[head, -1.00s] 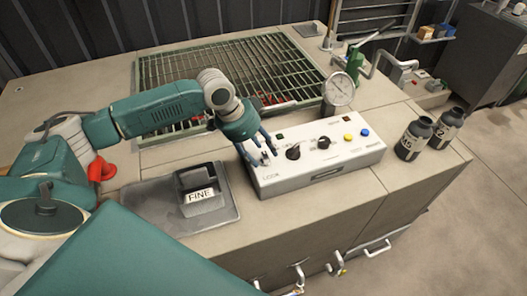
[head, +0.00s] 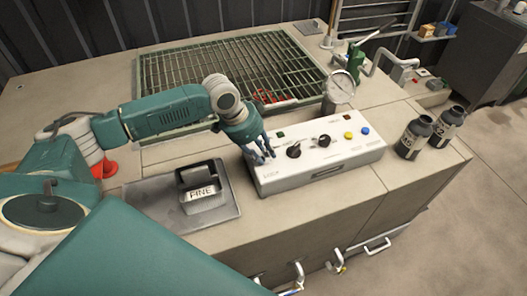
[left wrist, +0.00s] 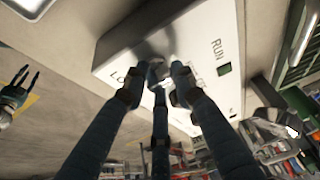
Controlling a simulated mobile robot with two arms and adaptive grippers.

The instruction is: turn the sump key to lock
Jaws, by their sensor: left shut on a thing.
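The sump key sits at the left end of the white control panel (head: 320,172), beside the "LOCK" lettering. In the head view my fingers hide it. In the left wrist view a small metallic piece, apparently the key (left wrist: 157,73), shows between my fingertips, near the "RUN" and lock lettering. My left gripper (head: 262,156) is shut on it, its fingers pointing down at the panel; they also show in the left wrist view (left wrist: 158,82). The key's exact angle is unclear. My right gripper (left wrist: 24,88) appears at the left edge of the left wrist view, fingers spread, away from the panel.
Black knobs (head: 293,152) and yellow and blue buttons stand right of my fingers. A gauge (head: 340,88) rises behind the panel. Two dark bottles (head: 413,138) stand at its right. A "FINE" handled block (head: 201,190) sits left. A green grating (head: 225,68) lies behind.

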